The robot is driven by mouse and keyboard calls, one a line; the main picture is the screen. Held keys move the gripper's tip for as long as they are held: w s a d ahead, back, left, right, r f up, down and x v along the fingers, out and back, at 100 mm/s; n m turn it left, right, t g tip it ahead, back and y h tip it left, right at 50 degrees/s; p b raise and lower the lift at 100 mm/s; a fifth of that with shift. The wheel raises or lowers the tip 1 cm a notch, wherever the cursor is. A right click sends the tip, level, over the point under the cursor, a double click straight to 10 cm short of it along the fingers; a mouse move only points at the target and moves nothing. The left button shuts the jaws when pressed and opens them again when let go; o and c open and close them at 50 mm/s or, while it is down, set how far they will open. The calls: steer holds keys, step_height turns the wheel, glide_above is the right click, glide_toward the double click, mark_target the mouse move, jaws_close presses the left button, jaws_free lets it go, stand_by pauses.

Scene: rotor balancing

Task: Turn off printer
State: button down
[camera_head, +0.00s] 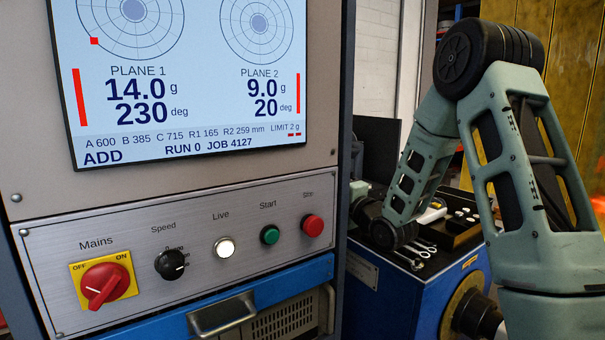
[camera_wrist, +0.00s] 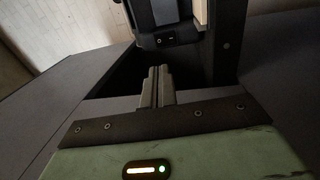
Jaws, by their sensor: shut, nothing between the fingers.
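In the wrist view, a dark boxy device (camera_wrist: 180,14), which looks like the printer, is at the top centre. A small black rocker switch (camera_wrist: 165,40) with pale marks sits on its near face; whether it is on or off is too small to tell. My gripper (camera_wrist: 157,70) is shut and empty, its grey fingers pointing toward the switch with a visible gap between. In the head view my gripper is hidden behind my arm, and I cannot make out the printer.
In the wrist view, a dark upright post (camera_wrist: 228,45) stands right of the device, and dark panels flank the fingers. In the head view, the control panel has a red mains switch (camera_head: 105,285) and several buttons. Wrenches (camera_head: 415,257) lie on a blue cabinet (camera_head: 372,300).

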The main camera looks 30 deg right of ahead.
steer(key=w+p, duration=0.1)
steer(key=w, duration=0.3)
steer(key=w+r+p, duration=0.1)
steer(key=w+p, duration=0.1)
steer(key=w, duration=0.2)
steer(key=w+p, duration=0.2)
steer(key=w, duration=0.2)
steer(key=shift+a+r, duration=0.2)
steer(key=shift+r, duration=0.2)
steer(key=shift+w+p, duration=0.35)
steer(key=shift+w, duration=0.2)
steer(key=shift+f, duration=0.1)
steer(key=shift+w+f+b, duration=0.1)
steer(key=shift+b, duration=0.5)
steer(key=shift+r, duration=0.2)
